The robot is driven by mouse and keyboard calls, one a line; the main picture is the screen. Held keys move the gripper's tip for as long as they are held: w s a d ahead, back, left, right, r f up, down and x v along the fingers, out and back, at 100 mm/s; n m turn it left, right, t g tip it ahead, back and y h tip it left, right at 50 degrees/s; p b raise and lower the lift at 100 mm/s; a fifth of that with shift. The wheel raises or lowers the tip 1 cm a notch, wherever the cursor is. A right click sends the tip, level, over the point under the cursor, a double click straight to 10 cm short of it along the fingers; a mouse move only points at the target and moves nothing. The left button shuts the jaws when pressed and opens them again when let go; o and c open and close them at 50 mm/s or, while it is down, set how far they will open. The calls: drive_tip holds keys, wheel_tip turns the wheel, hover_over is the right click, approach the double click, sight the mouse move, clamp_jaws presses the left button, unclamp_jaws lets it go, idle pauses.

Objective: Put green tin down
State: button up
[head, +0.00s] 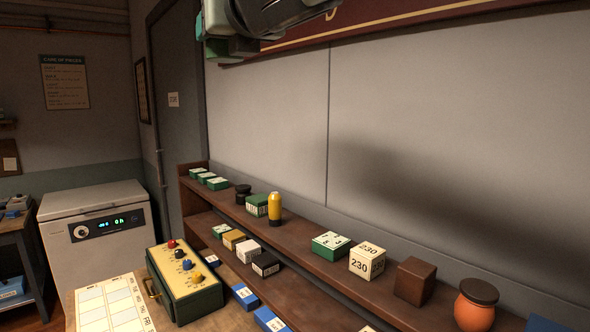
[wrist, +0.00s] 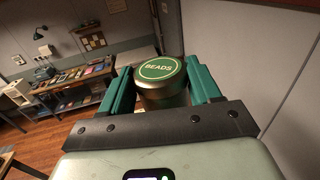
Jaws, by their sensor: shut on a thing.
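The green tin (wrist: 162,98), a round metal tin with a green lid marked BEADS, shows in the wrist view between the two green fingers of my gripper (wrist: 158,76). My gripper is shut on it, and the lid faces the camera. In the head view my gripper (head: 222,45) is at the top edge, high above the shelves and in front of the wall. It is partly cut off there, and I cannot make out the tin clearly in that view.
The upper shelf (head: 305,250) holds green-and-white boxes (head: 331,244), a yellow bottle (head: 275,208), a cream box (head: 367,262), a brown block (head: 414,281) and an orange jar (head: 475,306). Bare gaps lie between them. Below stand smaller boxes and a knobbed case (head: 185,280).

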drive_tip(key=w+d+f+m+t+h, duration=0.3)
drive_tip(key=w+f+m+h, duration=0.35)
drive_tip(key=f, duration=0.75)
drive_tip(key=s+a+f+h, duration=0.1)
drive_tip(key=a+f+h, duration=0.1)
drive_tip(key=a+f, duration=0.7)
drive_tip(key=s+a+f+h, duration=0.2)
drive_tip(key=a+f, duration=0.3)
drive_tip(key=f, duration=0.8)
drive_tip(key=s+a+f+m+h, duration=0.1)
drive_tip(key=s+f, duration=0.4)
drive_tip(key=f, duration=0.3)
drive_tip(key=s+a+f+m+h, duration=0.1)
drive_tip(key=s+f+h, duration=0.1)
drive_tip(key=s+f, duration=0.4)
drive_tip(key=s+d+f+m+h, duration=0.2)
drive_tip(key=s+d+f, duration=0.2)
drive_tip(key=s+f, duration=0.75)
drive_tip(key=shift+g, duration=0.4)
drive_tip(key=shift+w+d+f, duration=0.1)
drive_tip(key=shift+w+f, duration=0.1)
drive_tip(key=shift+f, duration=2.45)
drive_tip(key=shift+w+d+f, duration=0.1)
drive_tip(key=shift+w+f, duration=0.05)
drive_tip(key=shift+f, duration=2.5)
drive_tip(key=shift+f, duration=0.15)
